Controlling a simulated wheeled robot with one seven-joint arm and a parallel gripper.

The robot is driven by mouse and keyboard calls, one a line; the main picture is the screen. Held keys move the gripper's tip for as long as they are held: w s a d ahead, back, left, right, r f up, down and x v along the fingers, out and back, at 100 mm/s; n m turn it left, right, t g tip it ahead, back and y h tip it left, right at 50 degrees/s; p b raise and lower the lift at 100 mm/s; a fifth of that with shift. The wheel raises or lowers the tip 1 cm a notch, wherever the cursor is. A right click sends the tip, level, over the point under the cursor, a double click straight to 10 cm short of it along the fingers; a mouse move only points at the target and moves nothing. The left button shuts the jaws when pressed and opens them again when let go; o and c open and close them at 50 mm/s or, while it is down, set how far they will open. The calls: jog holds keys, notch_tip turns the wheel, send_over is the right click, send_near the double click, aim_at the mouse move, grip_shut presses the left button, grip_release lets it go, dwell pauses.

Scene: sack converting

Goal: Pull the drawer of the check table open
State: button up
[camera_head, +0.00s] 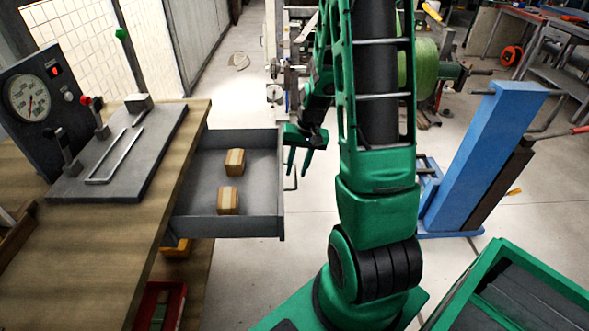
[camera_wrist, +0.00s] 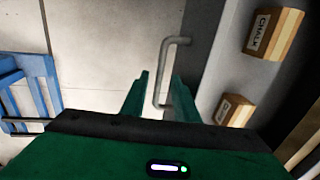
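The check table (camera_head: 168,148) stands at the left with its grey drawer (camera_head: 262,222) pulled well out to the right. Two small boxes lie inside the drawer, one farther back (camera_head: 235,161) and one nearer (camera_head: 228,200); the wrist view shows "CHALK" on one (camera_wrist: 272,32). The drawer's bar handle (camera_wrist: 163,75) is on its front. My gripper (camera_head: 299,163) points down at the drawer front. Its fingers (camera_wrist: 160,92) are apart, and the handle shows between them with gaps on both sides. I cannot tell how deep the handle sits between them.
A gauge panel (camera_head: 32,103) and a grey plate with levers (camera_head: 125,160) are on the tabletop. A red bin (camera_head: 172,298) is below. A blue stand (camera_head: 476,158) is at the right, and a green crate (camera_head: 519,250) at the lower right. Floor beyond the drawer front is clear.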

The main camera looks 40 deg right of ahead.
notch_tip(320, 180, up, 10)
jog(key=s+d, duration=0.1)
jog(key=shift+d+r, duration=0.25)
dwell(0.4)
jog(key=shift+s, duration=0.1)
jog(key=s+a+r, duration=0.2)
jog(key=s, duration=0.5)
jog(key=s+a+r+g+h, duration=0.1)
jog(key=s+a+r, duration=0.2)
jog(key=s, duration=0.4)
jog(key=s+a+r+n, duration=0.1)
jog(key=s+a+r, duration=0.1)
jog(key=s, duration=0.5)
jog(key=shift+s+a+r+h, duration=0.3)
jog(key=shift+s+a+r, duration=0.05)
jog(key=shift+r, duration=0.15)
